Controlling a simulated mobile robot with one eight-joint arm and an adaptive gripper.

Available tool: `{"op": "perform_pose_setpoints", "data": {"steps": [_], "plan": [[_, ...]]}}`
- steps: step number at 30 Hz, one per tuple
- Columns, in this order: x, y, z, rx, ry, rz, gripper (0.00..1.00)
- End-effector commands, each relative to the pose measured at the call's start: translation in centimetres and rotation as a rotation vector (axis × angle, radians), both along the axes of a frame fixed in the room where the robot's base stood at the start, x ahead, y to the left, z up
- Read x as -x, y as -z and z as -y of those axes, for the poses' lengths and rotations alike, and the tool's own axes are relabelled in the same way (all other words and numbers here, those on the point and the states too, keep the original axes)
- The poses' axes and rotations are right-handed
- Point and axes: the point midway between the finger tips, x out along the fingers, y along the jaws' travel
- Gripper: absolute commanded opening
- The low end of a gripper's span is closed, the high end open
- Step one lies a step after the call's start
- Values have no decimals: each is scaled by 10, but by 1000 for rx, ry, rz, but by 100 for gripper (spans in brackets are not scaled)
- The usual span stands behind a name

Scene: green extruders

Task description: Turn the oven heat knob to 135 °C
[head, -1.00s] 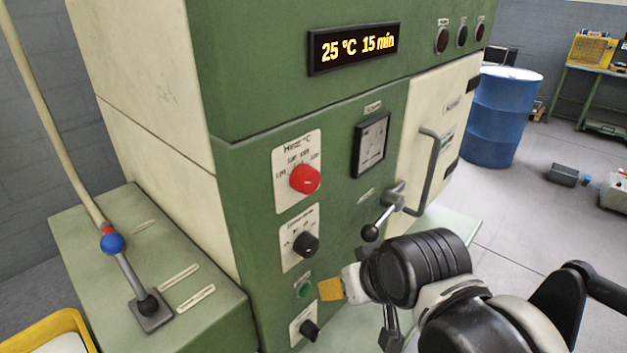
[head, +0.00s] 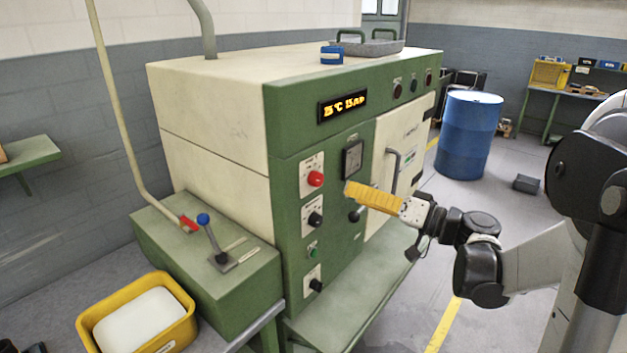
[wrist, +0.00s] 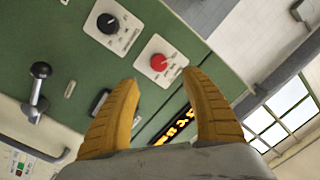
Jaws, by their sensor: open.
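The oven is a green and cream machine (head: 210,130). Its red heat knob (head: 316,179) is on a white plate on the green front; it also shows in the wrist view (wrist: 158,62), just beyond and between my fingertips. The lit display (head: 342,105) is small and blurred now; about a second ago it read 25 °C 15 min. My gripper (head: 349,189) has yellow fingers, open and empty, in front of the panel to the right of the knob in the head view. No contact with the knob shows. The scale marks are too small to read.
A black knob (head: 315,219) is below the red one, then a green button (head: 313,252) and another black knob (head: 316,285). A dark meter (head: 352,158) and a door handle (head: 393,170) stand to the right. A yellow bin (head: 187,322) is at lower left.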

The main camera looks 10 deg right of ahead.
Motion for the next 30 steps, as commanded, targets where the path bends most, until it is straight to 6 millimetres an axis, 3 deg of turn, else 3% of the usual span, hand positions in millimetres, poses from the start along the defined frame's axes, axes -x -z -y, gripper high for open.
{"op": "perform_pose_setpoints", "data": {"steps": [15, 29, 30], "plan": [[-68, 2, -59, -1, -3, -2, 55], [-80, 0, -68, -1, -1, -2, 55], [-80, 0, -68, -1, -1, -2, 44]]}}
